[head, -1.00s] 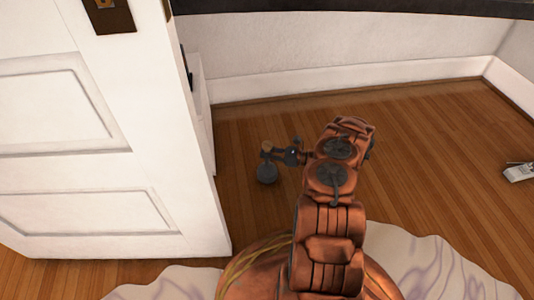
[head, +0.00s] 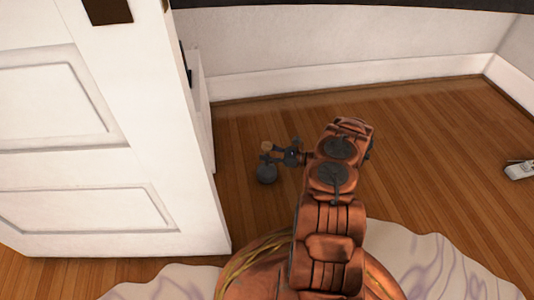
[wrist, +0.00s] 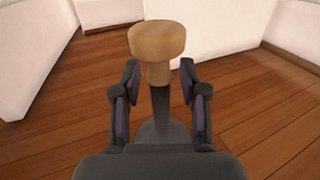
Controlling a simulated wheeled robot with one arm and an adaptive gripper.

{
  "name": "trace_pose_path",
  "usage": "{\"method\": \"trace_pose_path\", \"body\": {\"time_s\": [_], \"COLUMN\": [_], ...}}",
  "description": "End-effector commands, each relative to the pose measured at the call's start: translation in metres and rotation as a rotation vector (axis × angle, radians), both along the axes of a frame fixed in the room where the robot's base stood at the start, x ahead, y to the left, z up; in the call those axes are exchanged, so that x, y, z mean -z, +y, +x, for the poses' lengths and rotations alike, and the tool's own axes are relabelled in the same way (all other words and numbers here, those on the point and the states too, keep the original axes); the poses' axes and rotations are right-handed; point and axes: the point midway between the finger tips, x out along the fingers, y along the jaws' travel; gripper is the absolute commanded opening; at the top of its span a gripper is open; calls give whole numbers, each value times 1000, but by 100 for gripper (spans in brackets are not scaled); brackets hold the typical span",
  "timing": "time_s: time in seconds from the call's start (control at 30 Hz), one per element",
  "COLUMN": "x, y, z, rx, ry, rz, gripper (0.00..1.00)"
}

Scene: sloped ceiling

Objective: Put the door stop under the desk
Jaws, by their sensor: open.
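The door stop (head: 266,175) stands upright on the wooden floor just right of the white door, with a round dark grey base. In the wrist view its pale wooden knob (wrist: 157,40) sits on a dark stem. My gripper (head: 268,154) is open at the height of the stem, below the knob. In the wrist view my gripper (wrist: 160,98) has one finger on each side of the stem, with gaps between. The lower part of the base is hidden behind my gripper there. I cannot identify a desk for sure in either view.
The white panelled door (head: 120,170) stands close on the left. A white baseboard (head: 350,77) runs along the back wall, and a dark band (head: 340,5) crosses the top. A small whitish object (head: 520,170) lies at the right edge. The floor between is clear.

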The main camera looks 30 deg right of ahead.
Motion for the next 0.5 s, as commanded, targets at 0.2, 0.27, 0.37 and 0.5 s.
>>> {"method": "trace_pose_path", "body": {"time_s": [0.2, 0.27, 0.37, 0.5], "x": [-2, -4, -4, -4], "y": [0, -4, -14, -33], "z": [0, -3, -14, -32], "rx": [1, 2, 2, 3], "ry": [-1, -1, 1, 2], "rz": [-1, -1, -1, -4], "gripper": [43, 43, 43, 43]}}
